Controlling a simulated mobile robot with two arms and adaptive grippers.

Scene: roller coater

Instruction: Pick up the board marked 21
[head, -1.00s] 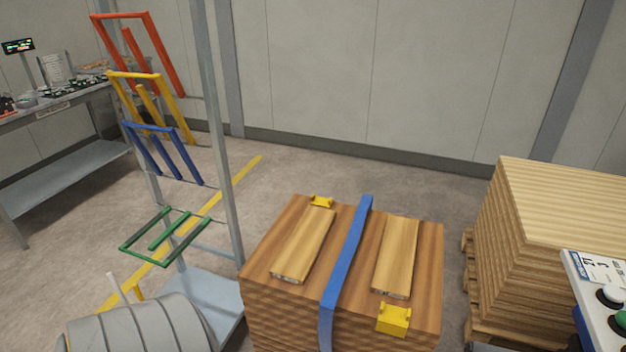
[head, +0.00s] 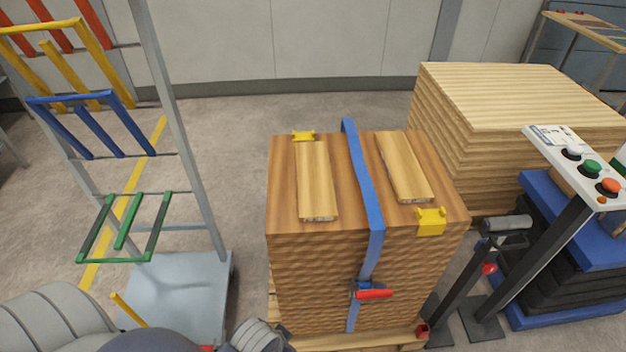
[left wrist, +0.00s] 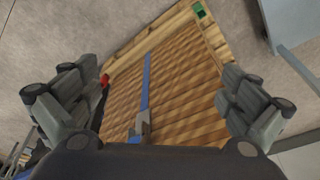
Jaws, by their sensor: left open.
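Two light wooden boards lie flat on a brown stack (head: 285,225): a left board (head: 316,180) and a right board (head: 404,166), one on each side of a blue strap (head: 362,185). Small markings show on the left board's near end, too small to read, so I cannot tell which board is 21. In the left wrist view my left gripper (left wrist: 160,78) is open and empty, its fingers spread on either side. It faces the ridged side of the stack with the strap between the fingers; the boards are not seen there. My right gripper is not in view.
A rack with coloured frames (head: 122,225) stands left. A pale sheet stack (head: 510,95) and a control panel on a post (head: 580,165) stand right. A red-handled strap buckle (head: 372,293) is on the front.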

